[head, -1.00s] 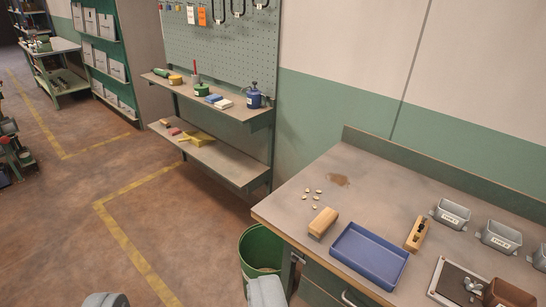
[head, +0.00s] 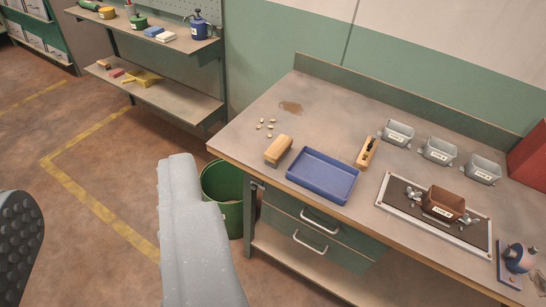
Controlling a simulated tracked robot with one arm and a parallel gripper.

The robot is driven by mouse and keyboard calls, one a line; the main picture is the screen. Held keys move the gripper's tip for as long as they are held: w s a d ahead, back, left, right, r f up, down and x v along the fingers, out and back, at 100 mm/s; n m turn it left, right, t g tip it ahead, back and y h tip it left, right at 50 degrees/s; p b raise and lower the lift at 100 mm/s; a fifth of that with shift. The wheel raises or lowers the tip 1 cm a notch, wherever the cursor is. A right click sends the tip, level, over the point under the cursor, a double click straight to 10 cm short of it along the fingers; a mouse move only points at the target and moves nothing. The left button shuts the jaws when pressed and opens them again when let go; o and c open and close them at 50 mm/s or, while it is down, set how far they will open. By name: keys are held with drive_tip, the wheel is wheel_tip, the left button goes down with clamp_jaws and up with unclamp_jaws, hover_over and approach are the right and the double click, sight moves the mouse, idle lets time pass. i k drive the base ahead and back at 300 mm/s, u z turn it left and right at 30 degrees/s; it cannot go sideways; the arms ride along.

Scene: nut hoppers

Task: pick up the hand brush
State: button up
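A light wooden block with a rounded top (head: 278,149), which looks like the hand brush, lies on the workbench (head: 235,137) near its left front edge. Its bristles cannot be made out. It lies just left of the blue tray (head: 323,176), below a few pale bits on the bench. My gripper (head: 102,190) is open and empty, with a dark studded pad on the left finger and a grey finger on the right. It is at the lower left, over the floor in the picture, left of the block and apart from it.
A wooden tool with dark parts (head: 366,152) lies right of the tray. Behind it stand grey bins (head: 397,133). A brown hopper (head: 443,204) sits on a framed plate. A green bucket (head: 224,192) stands beside the bench, partly behind my right finger.

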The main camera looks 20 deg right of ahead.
sight(275, 152)
drive_tip(key=z, duration=0.05)
drive_tip(key=i, duration=1.2)
drive_tip(key=z, duration=0.65)
